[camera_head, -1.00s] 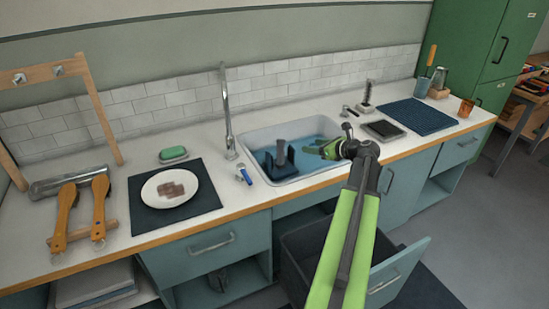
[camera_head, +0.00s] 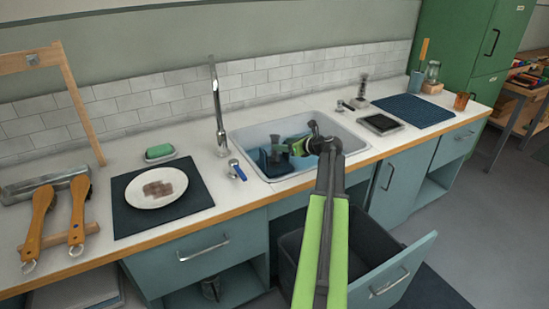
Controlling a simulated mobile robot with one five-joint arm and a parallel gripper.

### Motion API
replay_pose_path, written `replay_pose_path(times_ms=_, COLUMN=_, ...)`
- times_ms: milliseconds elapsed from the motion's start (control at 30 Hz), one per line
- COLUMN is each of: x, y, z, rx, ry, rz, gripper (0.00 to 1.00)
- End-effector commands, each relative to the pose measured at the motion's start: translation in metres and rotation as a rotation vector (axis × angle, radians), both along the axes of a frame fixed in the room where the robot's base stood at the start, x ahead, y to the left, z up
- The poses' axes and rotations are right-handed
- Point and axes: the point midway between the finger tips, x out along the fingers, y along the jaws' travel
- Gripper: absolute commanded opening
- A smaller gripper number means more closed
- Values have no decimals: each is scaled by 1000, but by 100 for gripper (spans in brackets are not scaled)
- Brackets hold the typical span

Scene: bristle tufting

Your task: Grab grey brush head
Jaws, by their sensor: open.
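A dark grey upright piece (camera_head: 275,145), which may be the grey brush head, stands in the sink (camera_head: 243,140) on a dark blue shape. It is small and partly blurred, so I cannot make out its bristles. My gripper (camera_head: 291,149), green and dark, is open over the sink, just right of the grey piece. Its fingertips point left towards it and overlap or nearly touch it in this view. I cannot tell whether the piece is between the fingers.
A chrome tap (camera_head: 217,105) rises behind the sink's left side. A plate (camera_head: 156,188) lies on a dark mat (camera_head: 195,195) to the left. A blue mat (camera_head: 415,110) lies to the right. An open drawer (camera_head: 395,280) juts out below the sink.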

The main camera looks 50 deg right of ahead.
Motion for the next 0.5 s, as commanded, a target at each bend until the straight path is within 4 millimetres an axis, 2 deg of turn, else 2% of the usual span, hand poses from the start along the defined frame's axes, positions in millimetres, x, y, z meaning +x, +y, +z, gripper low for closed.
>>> replay_pose_path(times_ms=100, x=15, y=-2, z=-8, rx=0, ry=1, rz=0, gripper=57)
replay_pose_path(times_ms=367, x=22, y=-3, z=-10, rx=0, ry=1, rz=-1, gripper=57)
replay_pose_path(times_ms=500, x=41, y=-7, z=-18, rx=0, ry=0, rz=-1, gripper=57)
